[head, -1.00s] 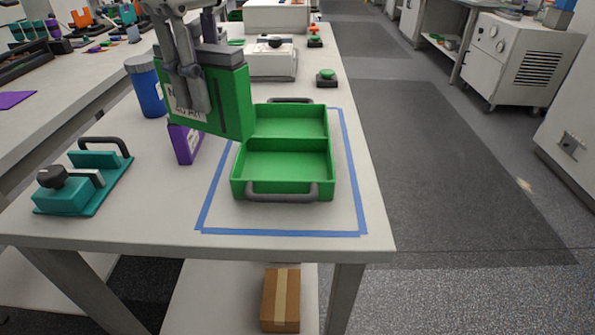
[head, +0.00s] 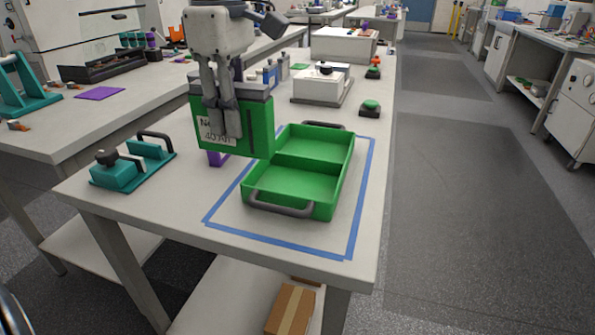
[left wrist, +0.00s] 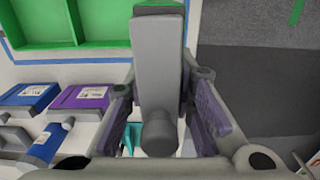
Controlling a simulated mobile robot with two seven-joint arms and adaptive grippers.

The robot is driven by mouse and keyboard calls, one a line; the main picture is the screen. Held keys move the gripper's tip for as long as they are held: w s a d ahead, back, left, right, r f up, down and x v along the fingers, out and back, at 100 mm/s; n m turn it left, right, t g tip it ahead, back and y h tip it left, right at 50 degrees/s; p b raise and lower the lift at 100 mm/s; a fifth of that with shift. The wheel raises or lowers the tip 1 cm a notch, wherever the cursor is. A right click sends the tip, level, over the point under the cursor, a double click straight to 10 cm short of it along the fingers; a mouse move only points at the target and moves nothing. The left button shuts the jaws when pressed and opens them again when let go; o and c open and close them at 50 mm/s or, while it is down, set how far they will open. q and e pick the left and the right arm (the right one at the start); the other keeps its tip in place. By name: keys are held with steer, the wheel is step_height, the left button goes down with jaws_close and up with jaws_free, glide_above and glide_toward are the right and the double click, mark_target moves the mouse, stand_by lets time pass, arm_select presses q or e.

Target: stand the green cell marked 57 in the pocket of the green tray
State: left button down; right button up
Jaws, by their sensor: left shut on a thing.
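A green cell (head: 254,125) with a grey top and a white label hangs upright from my left gripper (head: 230,125). The label is partly covered by the fingers, so I cannot read 57 on it. My left gripper is shut on it, and its grey top shows between the fingers in the left wrist view (left wrist: 158,60). The green tray (head: 313,208) stands on the bench, with two pockets split by a low wall and a grey handle at each end. The cell is in front of the tray's left side in the head view, above the bench. My right gripper is not in view.
Blue tape (head: 365,205) frames the tray. A teal fixture (head: 125,172) stands at the left. A purple cell (head: 216,158) is partly hidden behind the green one; it and a blue cell (left wrist: 28,96) show in the left wrist view. A white device (head: 322,88) stands behind.

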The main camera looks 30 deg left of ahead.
mark_target(253, 119)
arm_select(q)
steer(key=shift+w+d+f, duration=0.45)
steer(key=shift+w, duration=0.15)
steer(key=shift+w+d+f, duration=0.4)
steer(key=shift+w+d, duration=0.05)
steer(key=shift+w, duration=0.15)
steer(key=shift+w+a+r, duration=0.1)
steer(key=shift+w, duration=0.35)
steer(key=w+d+f, duration=0.1)
steer(key=w+f, duration=0.1)
steer(key=f, duration=0.1)
steer(key=w+f, duration=0.2)
steer(key=f, duration=0.2)
steer(key=w+d+f, duration=0.1)
steer(key=w+f, duration=0.2)
steer(key=shift+d+f, duration=0.15)
steer(key=shift+d, duration=0.2)
steer(key=c, duration=1.4)
jaws_free()
steer(key=shift+f, duration=0.1)
steer(key=shift+o, duration=0.2)
